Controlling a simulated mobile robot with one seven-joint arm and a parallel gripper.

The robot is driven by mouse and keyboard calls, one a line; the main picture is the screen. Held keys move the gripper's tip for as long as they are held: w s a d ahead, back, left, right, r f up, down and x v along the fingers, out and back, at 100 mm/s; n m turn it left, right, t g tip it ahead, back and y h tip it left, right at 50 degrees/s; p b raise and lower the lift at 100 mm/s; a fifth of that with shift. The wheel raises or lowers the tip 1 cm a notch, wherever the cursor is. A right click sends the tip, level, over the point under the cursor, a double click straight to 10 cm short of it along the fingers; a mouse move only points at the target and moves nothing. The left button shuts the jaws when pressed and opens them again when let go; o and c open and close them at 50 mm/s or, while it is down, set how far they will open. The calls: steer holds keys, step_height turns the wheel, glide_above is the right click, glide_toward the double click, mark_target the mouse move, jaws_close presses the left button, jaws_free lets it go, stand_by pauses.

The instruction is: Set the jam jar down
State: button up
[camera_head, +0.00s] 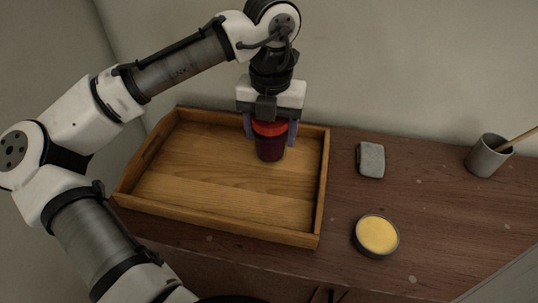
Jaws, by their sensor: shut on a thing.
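The jam jar (270,150) is dark red with a bright red lid. It is upright, in front of or over the back right part of the wooden tray (320,185). My gripper (270,134) points down with its fingers on either side of the jar near the lid, shut on it. I cannot tell whether the jar's base touches the tray floor. The rest of the tray floor is bare.
Right of the tray on the brown wooden surface (436,210) are a grey block (371,160), a round tin of yellow contents (377,235) and a grey cup (487,157) holding a wooden stick. A plain wall stands behind.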

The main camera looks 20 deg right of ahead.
mark_target(271, 155)
steer(key=shift+f, duration=3.5)
steer(key=shift+f, duration=0.1)
steer(key=o, duration=1.2)
steer(key=shift+o, duration=0.2)
step_height(271, 155, up, 12)
steer(key=shift+r, duration=0.15)
